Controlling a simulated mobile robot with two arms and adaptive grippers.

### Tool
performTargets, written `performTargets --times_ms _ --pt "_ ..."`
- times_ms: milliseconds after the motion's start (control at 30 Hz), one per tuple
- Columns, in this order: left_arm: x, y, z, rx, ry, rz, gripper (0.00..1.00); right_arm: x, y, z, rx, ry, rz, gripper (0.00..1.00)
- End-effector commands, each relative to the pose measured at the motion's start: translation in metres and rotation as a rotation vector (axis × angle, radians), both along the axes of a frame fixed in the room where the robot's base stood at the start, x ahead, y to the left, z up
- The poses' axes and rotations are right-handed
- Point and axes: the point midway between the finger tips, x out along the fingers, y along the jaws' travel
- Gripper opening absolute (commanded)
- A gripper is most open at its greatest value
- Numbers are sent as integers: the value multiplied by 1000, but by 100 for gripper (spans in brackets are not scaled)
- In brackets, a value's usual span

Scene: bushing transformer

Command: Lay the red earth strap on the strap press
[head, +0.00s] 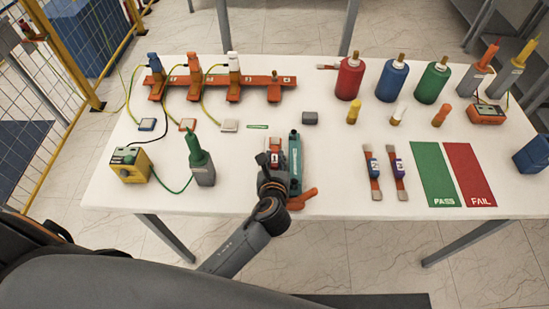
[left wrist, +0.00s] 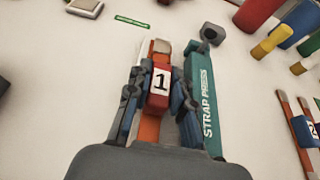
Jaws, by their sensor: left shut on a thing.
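The red earth strap (head: 275,146) has a red block marked 1 in its middle and a pale metal end pointing away from me. My left gripper (head: 272,161) is shut on it; in the left wrist view the red block (left wrist: 159,86) sits between the two fingers. The teal strap press (head: 295,158) lies just right of the strap and roughly parallel to it, with an orange handle at its near end. It also shows in the left wrist view (left wrist: 208,105). I cannot tell whether the strap touches the table. My right gripper is not in view.
A blue-block strap (head: 372,170) and a purple-block strap (head: 397,170) lie to the right, beside the green PASS mat (head: 432,174) and red FAIL mat (head: 470,174). A green probe (head: 201,165) stands to the left.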

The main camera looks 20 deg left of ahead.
Motion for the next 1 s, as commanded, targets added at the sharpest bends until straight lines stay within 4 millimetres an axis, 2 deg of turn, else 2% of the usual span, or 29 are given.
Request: performTargets --times_ms 667,700,800,1000 --pt "0 0 -4 2 0 -1 0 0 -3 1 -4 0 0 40" --pt "0 0 -3 1 -1 0 30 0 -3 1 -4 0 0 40" --pt "0 0 -3 1 -1 0 48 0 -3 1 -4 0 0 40" --pt "0 0 -4 0 0 0 48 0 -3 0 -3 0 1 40"
